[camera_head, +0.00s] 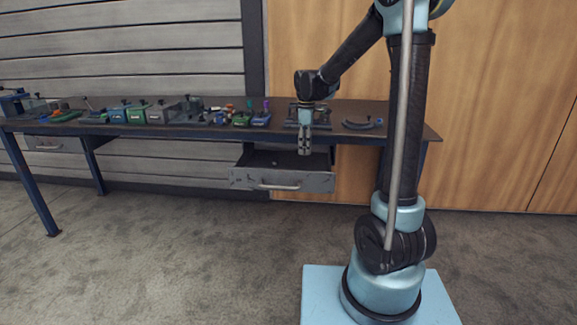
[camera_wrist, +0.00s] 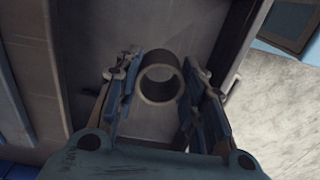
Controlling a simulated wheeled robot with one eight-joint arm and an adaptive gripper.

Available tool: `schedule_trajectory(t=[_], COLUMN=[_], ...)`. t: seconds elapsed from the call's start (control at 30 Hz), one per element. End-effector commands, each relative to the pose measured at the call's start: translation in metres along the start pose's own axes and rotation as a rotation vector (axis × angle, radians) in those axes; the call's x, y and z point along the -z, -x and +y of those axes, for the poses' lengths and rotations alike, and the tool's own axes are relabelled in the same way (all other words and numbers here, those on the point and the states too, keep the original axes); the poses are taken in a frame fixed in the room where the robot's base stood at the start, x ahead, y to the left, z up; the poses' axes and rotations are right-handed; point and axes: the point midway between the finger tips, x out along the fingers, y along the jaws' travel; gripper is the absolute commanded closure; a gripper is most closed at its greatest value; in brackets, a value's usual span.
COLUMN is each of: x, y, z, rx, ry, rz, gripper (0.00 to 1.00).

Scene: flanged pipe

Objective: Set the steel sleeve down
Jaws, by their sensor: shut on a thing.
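The steel sleeve (camera_wrist: 160,98), a short grey open-ended tube, sits between the two fingers of my gripper (camera_wrist: 163,90) in the wrist view. I look down through its bore. My gripper is shut on it. In the head view my gripper (camera_head: 304,150) points down over the open drawer (camera_head: 285,182) below the workbench. The sleeve is too small to make out there. Below it in the wrist view is the drawer's grey floor (camera_wrist: 125,28). I cannot tell whether the sleeve touches that floor.
The dark workbench (camera_head: 395,131) stands behind the drawer, with several vises and small tools along its top. A curved dark part (camera_head: 362,124) lies at its right end. The drawer front with its handle (camera_head: 281,186) faces me. The drawer floor looks mostly clear.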

Motion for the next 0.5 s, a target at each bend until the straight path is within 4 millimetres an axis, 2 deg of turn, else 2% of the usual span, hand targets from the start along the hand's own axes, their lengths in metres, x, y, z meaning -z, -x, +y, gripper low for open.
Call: schedule_trajectory(t=[0.3, 0.5], x=[0.005, 0.005], y=[-0.043, -0.059], z=[-0.001, -0.002], rx=[0.000, 0.000], ry=[0.006, 0.007], rz=[0.000, 0.000], gripper=[0.93, 0.93])
